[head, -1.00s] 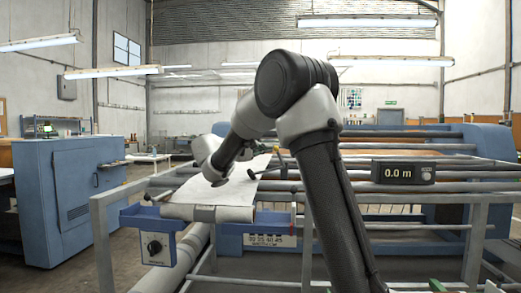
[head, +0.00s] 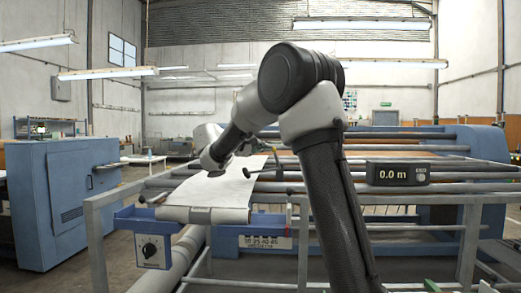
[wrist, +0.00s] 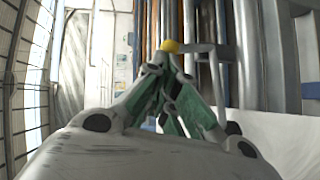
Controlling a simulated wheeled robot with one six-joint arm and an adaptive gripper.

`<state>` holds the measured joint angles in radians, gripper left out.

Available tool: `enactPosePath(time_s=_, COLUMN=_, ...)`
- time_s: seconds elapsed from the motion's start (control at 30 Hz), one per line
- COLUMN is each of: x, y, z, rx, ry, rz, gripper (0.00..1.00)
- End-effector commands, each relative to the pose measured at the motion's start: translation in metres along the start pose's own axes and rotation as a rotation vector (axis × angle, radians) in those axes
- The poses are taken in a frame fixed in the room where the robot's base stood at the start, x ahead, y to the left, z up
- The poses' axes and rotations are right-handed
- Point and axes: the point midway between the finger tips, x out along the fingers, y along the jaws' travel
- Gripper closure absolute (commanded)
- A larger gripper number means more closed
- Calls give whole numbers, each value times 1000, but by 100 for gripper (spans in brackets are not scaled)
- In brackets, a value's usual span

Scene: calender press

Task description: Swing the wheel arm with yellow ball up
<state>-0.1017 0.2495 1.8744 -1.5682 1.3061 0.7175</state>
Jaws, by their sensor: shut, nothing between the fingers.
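The yellow ball (wrist: 169,46) shows in the wrist view just beyond my fingertips. A grey bar (wrist: 202,47) runs to the right from beside the ball; I cannot tell for sure whether it is the wheel arm. My gripper (wrist: 164,67) is shut and empty, with its tips close below the ball in the picture. I cannot tell whether they touch it. In the head view my own arm hides the gripper, and I cannot make out the ball there.
The press has long horizontal rollers (head: 425,148) and a grey frame rail (head: 400,197) in front. A white sheet (head: 222,190) lies on its feed table. A blue cabinet (head: 60,195) stands at the left, with floor between it and the press. A display box (head: 398,173) reads 0.0 m.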

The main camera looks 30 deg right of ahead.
Motion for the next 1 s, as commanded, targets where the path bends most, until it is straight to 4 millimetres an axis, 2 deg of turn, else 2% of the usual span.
enactPosePath(time_s=0.5, x=18, y=25, z=24, rx=276, ry=0, rz=-212, gripper=100)
enactPosePath(time_s=1.0, x=26, y=30, z=34, rx=385, ry=0, rz=-300, gripper=100)
